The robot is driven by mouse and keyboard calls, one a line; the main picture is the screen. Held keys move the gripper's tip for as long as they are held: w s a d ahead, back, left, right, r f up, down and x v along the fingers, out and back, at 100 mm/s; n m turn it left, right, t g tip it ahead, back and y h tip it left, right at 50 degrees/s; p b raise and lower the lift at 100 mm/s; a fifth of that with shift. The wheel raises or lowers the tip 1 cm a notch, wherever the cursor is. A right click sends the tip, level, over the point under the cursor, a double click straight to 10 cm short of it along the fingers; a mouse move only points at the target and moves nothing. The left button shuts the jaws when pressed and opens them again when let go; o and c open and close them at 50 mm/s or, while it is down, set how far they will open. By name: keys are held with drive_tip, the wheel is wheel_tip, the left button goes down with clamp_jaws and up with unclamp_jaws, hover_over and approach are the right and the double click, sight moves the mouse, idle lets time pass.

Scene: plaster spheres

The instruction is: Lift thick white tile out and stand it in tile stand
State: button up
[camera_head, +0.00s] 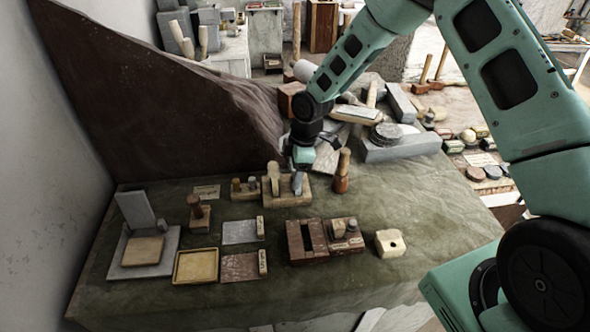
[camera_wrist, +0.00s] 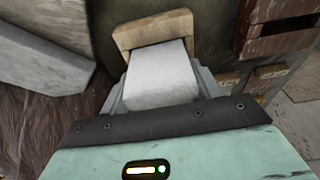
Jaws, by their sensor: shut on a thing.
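My gripper (camera_head: 301,156) points down over the back middle of the table. It is shut on the thick white tile (camera_wrist: 160,75), which shows as a pale slab below the jaws in the head view (camera_head: 297,184). The tile's far end is at the pale wooden block (camera_wrist: 150,28), also seen in the head view (camera_head: 300,199); I cannot tell if it is still inside. A dark brown wooden block with a slot (camera_head: 293,243), which looks like the tile stand, is nearer the table front. It also shows in the wrist view (camera_wrist: 262,45).
A wooden-handled tool (camera_head: 342,172) stands just right of the pale block. A pale holed block (camera_head: 390,243) is at front right, a shallow tan tray (camera_head: 195,266) at front left. Grey slabs (camera_head: 400,148) are piled behind. Some green cloth is bare at right.

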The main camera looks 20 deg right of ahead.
drive_tip(key=shift+f+b, duration=0.45)
drive_tip(key=shift+f, duration=0.2)
drive_tip(key=o, duration=1.2)
drive_tip(key=shift+c, duration=0.2)
drive_tip(key=shift+r+p, duration=1.45)
drive_tip(key=shift+r, duration=0.55)
